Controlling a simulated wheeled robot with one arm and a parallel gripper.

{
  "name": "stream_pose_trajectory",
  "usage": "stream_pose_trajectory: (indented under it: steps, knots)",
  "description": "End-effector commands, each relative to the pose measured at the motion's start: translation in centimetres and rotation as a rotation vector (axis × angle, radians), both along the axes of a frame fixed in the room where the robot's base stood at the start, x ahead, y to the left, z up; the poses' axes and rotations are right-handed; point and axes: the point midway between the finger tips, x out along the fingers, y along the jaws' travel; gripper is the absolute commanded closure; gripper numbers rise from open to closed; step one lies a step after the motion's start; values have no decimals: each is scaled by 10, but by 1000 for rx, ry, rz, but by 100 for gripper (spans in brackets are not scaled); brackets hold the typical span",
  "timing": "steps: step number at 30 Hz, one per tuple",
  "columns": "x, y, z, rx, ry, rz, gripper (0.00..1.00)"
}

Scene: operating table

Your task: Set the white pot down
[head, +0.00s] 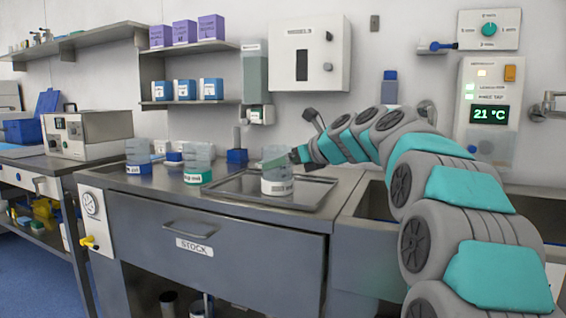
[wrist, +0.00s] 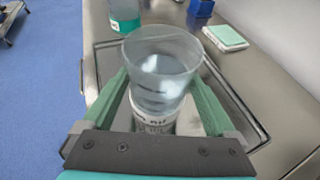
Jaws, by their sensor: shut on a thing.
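The white pot (head: 277,176) is a clear cup with a white labelled lower part. In the head view it is upright over the metal tray (head: 222,188), towards its middle. I cannot tell whether its base touches the tray. My gripper (head: 297,155) reaches it from the right. In the wrist view the pot (wrist: 160,68) stands between the two green fingers of my gripper (wrist: 160,98), which are shut on it. The fingers and palm hide part of its lower side.
A green-banded pot (head: 198,170) and a blue-banded pot (head: 138,160) stand on the counter left of the tray. A small blue block (head: 237,156) is behind the tray. A pale green-edged pad (wrist: 226,37) lies beside the tray. A sink is to the right.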

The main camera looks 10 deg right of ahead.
Motion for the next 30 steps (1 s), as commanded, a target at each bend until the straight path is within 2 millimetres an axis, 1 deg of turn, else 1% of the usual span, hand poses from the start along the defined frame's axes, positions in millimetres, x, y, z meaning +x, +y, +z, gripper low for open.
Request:
stream_pose_trajectory:
  steps: [2,3,5,15,20,26,30]
  knots:
    - [0,0,-1,1,0,0,75]
    - [0,0,-2,1,0,0,7]
    - [0,0,-2,0,0,0,0]
    - [0,0,-2,0,1,1,0]
    - [-2,0,3,0,2,2,0]
    - [-29,-17,18,1,-1,0,0]
    - [-53,-31,31,0,-3,-1,0]
